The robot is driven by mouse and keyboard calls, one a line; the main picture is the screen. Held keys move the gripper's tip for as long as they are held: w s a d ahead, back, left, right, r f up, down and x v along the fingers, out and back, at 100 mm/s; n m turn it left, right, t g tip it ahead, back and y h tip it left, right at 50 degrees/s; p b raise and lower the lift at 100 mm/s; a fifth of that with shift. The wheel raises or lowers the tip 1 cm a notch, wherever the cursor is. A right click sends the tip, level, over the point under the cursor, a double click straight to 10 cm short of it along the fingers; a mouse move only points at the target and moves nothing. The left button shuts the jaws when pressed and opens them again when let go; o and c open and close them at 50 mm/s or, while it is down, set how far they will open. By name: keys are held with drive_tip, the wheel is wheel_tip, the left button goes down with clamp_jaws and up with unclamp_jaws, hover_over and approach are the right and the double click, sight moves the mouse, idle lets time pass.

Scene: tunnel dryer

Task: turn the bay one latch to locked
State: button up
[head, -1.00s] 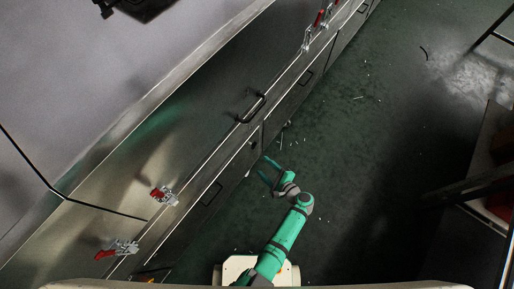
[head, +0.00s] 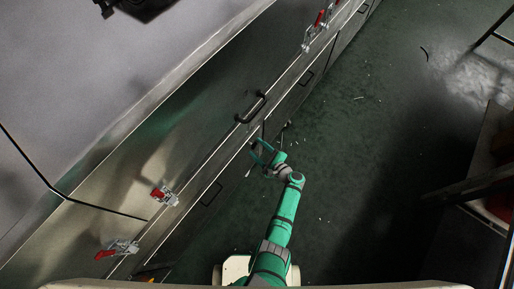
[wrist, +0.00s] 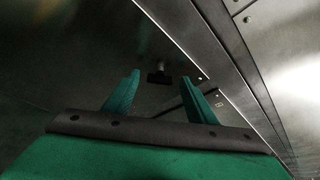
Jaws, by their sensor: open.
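Red-handled metal toggle latches are fixed to the steel dryer front in the head view. One (head: 163,195) is left of centre, another (head: 118,248) is at the lower left, and more (head: 314,30) are at the top. I cannot tell which belongs to bay one, or whether any is locked. My green gripper (head: 260,151) is open and empty, beside the lower panels and just below a black bar handle (head: 251,107). In the wrist view my two fingers (wrist: 152,95) are spread apart with nothing between them. No latch is clearly visible in the wrist view.
Lower panels with black handles (head: 211,194) run along the dryer base. The dark green floor (head: 360,140) to the right is mostly clear, with small scattered debris. A dark frame (head: 470,185) stands at the right edge.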

drive_tip(key=shift+w+a+f, duration=0.1)
drive_tip(key=shift+w+a, duration=0.15)
drive_tip(key=shift+w, duration=0.05)
drive_tip(key=shift+c, duration=0.7)
drive_tip(key=c, duration=0.9)
drive_tip(key=shift+d, duration=0.1)
drive_tip(key=shift+c, duration=0.2)
drive_tip(key=shift+m+g+y, duration=0.9)
drive_tip(key=shift+m+g, duration=0.6)
drive_tip(key=shift+m, duration=1)
drive_tip(key=shift+w, duration=0.1)
